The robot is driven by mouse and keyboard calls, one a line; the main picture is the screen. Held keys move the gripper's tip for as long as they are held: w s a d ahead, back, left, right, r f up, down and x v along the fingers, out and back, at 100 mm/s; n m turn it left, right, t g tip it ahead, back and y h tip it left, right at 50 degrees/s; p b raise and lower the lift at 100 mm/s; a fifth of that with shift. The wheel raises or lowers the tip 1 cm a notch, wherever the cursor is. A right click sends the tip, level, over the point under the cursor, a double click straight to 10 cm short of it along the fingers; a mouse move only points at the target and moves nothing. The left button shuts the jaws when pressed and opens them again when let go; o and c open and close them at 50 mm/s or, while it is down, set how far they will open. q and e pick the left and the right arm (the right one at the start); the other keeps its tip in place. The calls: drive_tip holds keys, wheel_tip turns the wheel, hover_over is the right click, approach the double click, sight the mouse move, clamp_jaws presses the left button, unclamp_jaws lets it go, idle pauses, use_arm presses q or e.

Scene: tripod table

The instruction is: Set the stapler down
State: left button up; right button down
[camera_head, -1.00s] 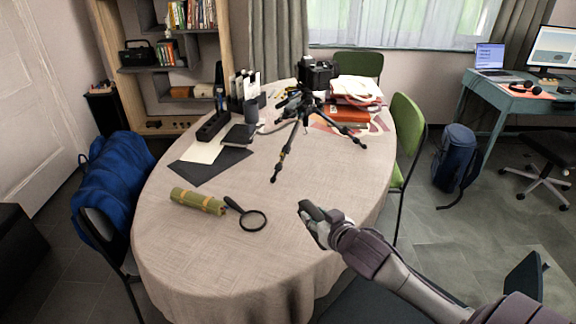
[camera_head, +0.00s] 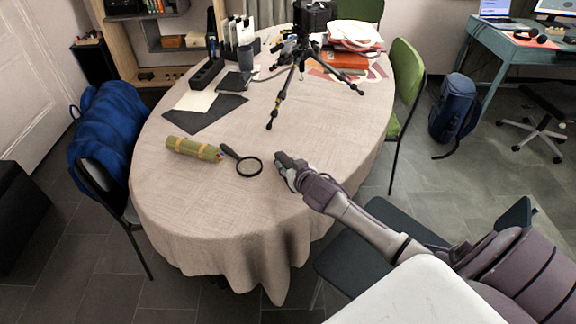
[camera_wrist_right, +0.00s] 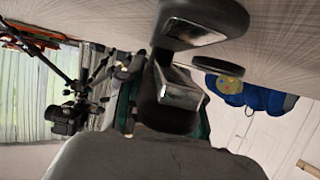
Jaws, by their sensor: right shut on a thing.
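My right gripper (camera_head: 288,168) reaches in from the lower right, over the near right part of the round table (camera_head: 210,225). It is shut on the stapler, a small dark piece (camera_head: 281,157) at its fingertips, mostly hidden by the fingers. In the right wrist view, the gripper's dark fingers (camera_wrist_right: 190,58) show close to the pale tablecloth at the top. I cannot tell whether the stapler touches the cloth. My left gripper is out of view.
A magnifying glass (camera_head: 248,167) and a green roll (camera_head: 194,149) lie left of the gripper. A black tripod (camera_head: 289,78) stands behind it. Papers, books and a pen holder fill the table's back. The cloth in front of the magnifying glass is clear.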

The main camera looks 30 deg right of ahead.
drive_tip(key=c, duration=0.7)
unclamp_jaws()
drive_tip(key=shift+f, duration=0.1)
drive_tip(key=shift+c, duration=0.2)
drive_tip(key=shift+s+r, duration=0.15)
drive_tip(key=shift+r, duration=0.05)
drive_tip(key=v, duration=1.1)
drive_tip(key=shift+s+a+r+p, duration=0.1)
drive_tip(key=shift+s+p, duration=0.2)
drive_tip(key=shift+s, duration=0.1)
